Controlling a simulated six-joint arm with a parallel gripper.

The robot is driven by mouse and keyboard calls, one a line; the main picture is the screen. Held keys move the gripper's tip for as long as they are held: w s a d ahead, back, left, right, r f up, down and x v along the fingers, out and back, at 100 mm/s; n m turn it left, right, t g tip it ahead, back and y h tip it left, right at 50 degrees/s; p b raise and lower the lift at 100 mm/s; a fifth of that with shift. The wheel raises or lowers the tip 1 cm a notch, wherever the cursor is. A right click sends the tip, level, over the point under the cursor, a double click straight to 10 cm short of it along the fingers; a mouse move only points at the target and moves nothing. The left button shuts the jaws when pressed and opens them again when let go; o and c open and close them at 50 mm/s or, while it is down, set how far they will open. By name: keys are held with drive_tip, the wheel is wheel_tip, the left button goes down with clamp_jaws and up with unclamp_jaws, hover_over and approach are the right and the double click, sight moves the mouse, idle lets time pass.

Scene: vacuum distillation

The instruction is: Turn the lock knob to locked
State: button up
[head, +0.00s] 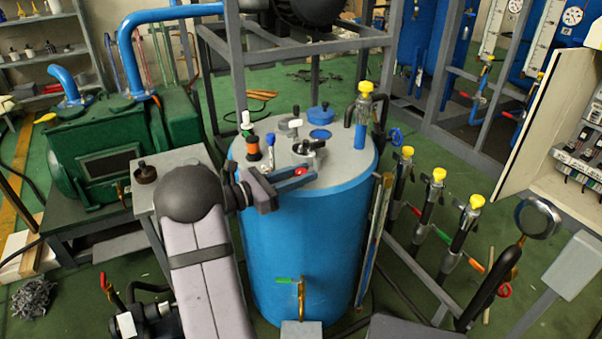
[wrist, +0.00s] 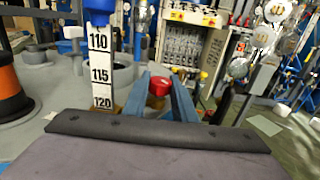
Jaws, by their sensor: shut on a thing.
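A small red knob (head: 300,171), the only knob I see at my fingers, is on top of the blue tank (head: 300,245), towards the front right of its grey lid. I cannot read a locked or unlocked mark on it. My gripper (head: 297,178) reaches in low over the lid from the left, and its blue fingers are closed around the knob. In the wrist view the red knob (wrist: 159,86) shows between the two blue fingers (wrist: 160,95). The knob's lower part is hidden by the fingers.
Close by on the lid stand an orange-and-black fitting (head: 253,147), a blue-handled valve (head: 270,143), a black-handled clamp (head: 308,146) and a yellow-capped glass piece (head: 364,100). A white scale strip (wrist: 100,65) stands close to the fingers' left in the wrist view. Yellow-topped valves (head: 438,175) stand right of the tank.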

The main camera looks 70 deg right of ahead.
drive_tip(key=o, duration=1)
drive_tip(key=shift+o, duration=0.2)
drive_tip(key=shift+n+t+h, duration=0.3)
drive_tip(key=shift+t, duration=0.1)
drive_tip(key=shift+n+t+h+b, duration=0.3)
drive_tip(key=shift+b, duration=0.05)
drive_tip(key=shift+w+a+t, duration=0.2)
drive_tip(key=shift+w+t, duration=0.05)
drive_tip(key=shift+t, duration=0.05)
drive_tip(key=w+a+f+m+t+y+p, duration=0.1)
drive_tip(key=w+a+f+m+y+p, duration=0.1)
drive_tip(key=a, duration=0.8)
drive_tip(key=w+a+f+m+t+y+p, duration=0.2)
drive_tip(key=w+a+y, duration=0.1)
drive_tip(key=a, duration=0.7)
drive_tip(key=w+a+f+m+t+y+p, duration=0.2)
drive_tip(key=w+a+f+y, duration=0.1)
drive_tip(key=a, duration=0.8)
drive_tip(key=shift+w+y, duration=0.15)
drive_tip(key=shift+y, duration=0.25)
